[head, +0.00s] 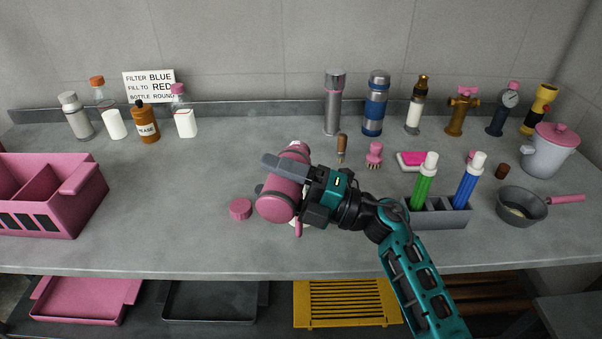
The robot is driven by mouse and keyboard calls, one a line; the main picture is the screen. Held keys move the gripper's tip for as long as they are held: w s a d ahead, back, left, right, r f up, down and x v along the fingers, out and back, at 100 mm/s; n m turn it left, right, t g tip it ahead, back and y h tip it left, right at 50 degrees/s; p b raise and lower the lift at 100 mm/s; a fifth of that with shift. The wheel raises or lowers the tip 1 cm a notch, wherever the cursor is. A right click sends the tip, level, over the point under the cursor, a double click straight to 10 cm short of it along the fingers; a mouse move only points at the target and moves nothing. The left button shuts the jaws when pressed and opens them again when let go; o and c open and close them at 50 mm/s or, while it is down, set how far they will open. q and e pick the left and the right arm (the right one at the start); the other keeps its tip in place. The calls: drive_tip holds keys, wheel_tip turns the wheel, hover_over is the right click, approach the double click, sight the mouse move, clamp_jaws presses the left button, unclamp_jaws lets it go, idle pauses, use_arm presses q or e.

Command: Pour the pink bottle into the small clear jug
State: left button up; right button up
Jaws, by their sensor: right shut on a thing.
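My right gripper (287,190) is shut on the pink bottle (279,201) above the middle of the counter. The bottle is tilted, with one broad rounded end towards me and another part (297,148) showing beyond the upper finger. A round pink cap (240,209) lies on the counter just left of the bottle. I cannot clearly make out the small clear jug; a small pale patch shows under the gripper, mostly hidden, and I cannot tell what it is. I see no liquid flowing. My left gripper is not in view.
A grey caddy (437,218) with green and blue bottles stands close right of my right arm. A saucepan (521,207) is further right. A pink divided bin (48,197) stands left. Bottles and flasks line the back. The counter left of the cap is clear.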

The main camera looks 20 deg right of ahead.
drive_tip(key=shift+r+m+p, duration=0.3)
drive_tip(key=shift+p, duration=0.25)
drive_tip(key=shift+w+d+f+m+t+h+p, duration=0.15)
drive_tip(key=shift+m+t+p, duration=0.1)
drive_tip(key=shift+m+p, duration=0.35)
drive_tip(key=shift+w+r+m+t+h+p, duration=0.15)
drive_tip(key=shift+m+t+p, duration=0.1)
drive_tip(key=shift+m+p, duration=0.3)
drive_tip(key=shift+w+f+m+p, duration=0.1)
drive_tip(key=shift+f+m+p, duration=0.1)
drive_tip(key=shift+m+p, duration=0.3)
drive_tip(key=shift+w+d+m, duration=0.1)
drive_tip(key=shift+d+m, duration=0.05)
drive_tip(key=shift+m, duration=0.2)
idle(0.4)
